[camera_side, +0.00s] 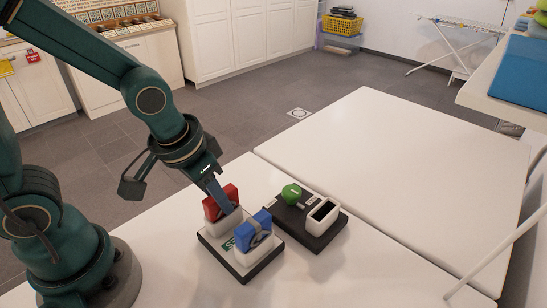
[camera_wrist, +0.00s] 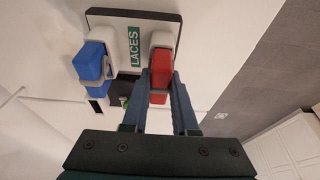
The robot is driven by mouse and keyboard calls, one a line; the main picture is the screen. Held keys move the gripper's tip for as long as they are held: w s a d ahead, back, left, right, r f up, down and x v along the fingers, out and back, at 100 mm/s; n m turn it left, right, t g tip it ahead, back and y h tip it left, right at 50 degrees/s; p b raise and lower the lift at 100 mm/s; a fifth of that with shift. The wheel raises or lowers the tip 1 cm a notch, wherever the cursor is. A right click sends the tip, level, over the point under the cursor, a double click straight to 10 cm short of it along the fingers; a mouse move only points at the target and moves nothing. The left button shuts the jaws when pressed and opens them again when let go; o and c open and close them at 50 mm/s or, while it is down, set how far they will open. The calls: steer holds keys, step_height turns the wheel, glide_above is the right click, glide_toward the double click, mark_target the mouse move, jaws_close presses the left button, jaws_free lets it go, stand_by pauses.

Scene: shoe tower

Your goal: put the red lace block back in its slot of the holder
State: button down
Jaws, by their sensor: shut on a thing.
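The red lace block (camera_side: 216,203) is upright at the rear white slot (camera_side: 222,224) of the lace holder (camera_side: 245,273), with its lower part hidden. I cannot tell whether it is fully seated. My gripper (camera_side: 228,207) is shut on it from above. In the wrist view, the red block (camera_wrist: 160,66) sits between the two fingers of my gripper (camera_wrist: 161,80), lined up with a white slot. The blue lace block (camera_side: 256,221) stands in the front white slot; it also shows in the wrist view (camera_wrist: 92,62). The holder's green LACES label (camera_wrist: 134,46) lies between the slots.
A dark tray (camera_side: 316,243) right beside the holder carries a green object (camera_side: 291,193) and a white open box (camera_side: 322,214). The white table (camera_side: 400,160) is clear to the right and behind. A pale rod (camera_side: 495,253) slants across the lower right.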

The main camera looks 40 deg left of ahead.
steer(key=shift+f, duration=0.1)
steer(key=c, duration=0.6)
jaws_free()
steer(key=shift+v, duration=2.6)
